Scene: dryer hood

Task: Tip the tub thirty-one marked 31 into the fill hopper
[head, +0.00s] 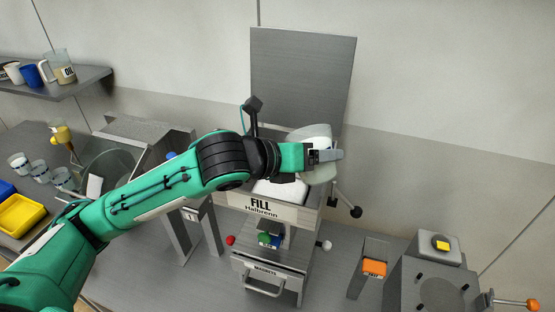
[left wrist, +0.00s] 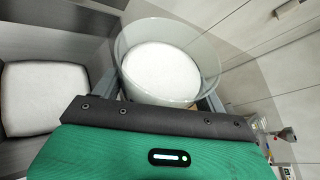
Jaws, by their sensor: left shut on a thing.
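My left gripper (head: 325,156) is shut on a pale translucent tub (head: 316,174) and holds it above the right part of the fill hopper. In the left wrist view the tub (left wrist: 135,48) sits between the fingers, with white material (left wrist: 163,72) inside. Its number is not readable, and I cannot tell its exact tilt. The fill hopper (head: 262,207) has a FILL label on its front and is partly hidden by my arm. White material (head: 281,190) shows in it, and also at the left of the left wrist view (left wrist: 45,95). My right gripper is not in view.
A tall grey panel (head: 302,75) stands behind the hopper. A MAGNETS drawer (head: 265,275) is below it. Several small cups (head: 40,170) and a yellow bin (head: 20,214) are at the left. An orange-fronted block (head: 373,268) and a machine with a yellow button (head: 441,245) stand right.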

